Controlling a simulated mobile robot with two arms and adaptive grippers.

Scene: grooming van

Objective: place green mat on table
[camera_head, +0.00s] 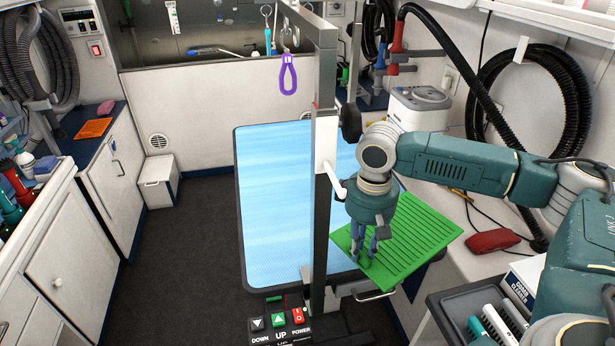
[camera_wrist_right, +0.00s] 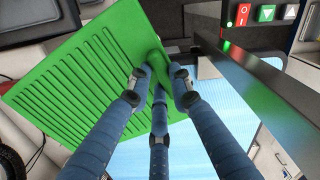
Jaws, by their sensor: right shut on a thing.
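The green mat (camera_head: 412,232) is a ribbed rectangular sheet. My right gripper (camera_head: 364,256) is shut on its left edge, and in the right wrist view the fingers (camera_wrist_right: 160,82) close on a corner part of the mat (camera_wrist_right: 75,85). The mat is over the right front part of the blue-topped table (camera_head: 275,200), and part of it reaches past the table's right edge. I cannot tell whether it touches the table. The table also shows below the fingers in the right wrist view (camera_wrist_right: 210,125). My left gripper is not in view.
A dark tray with brushes (camera_head: 480,310) and a red pouch (camera_head: 493,241) are at right.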

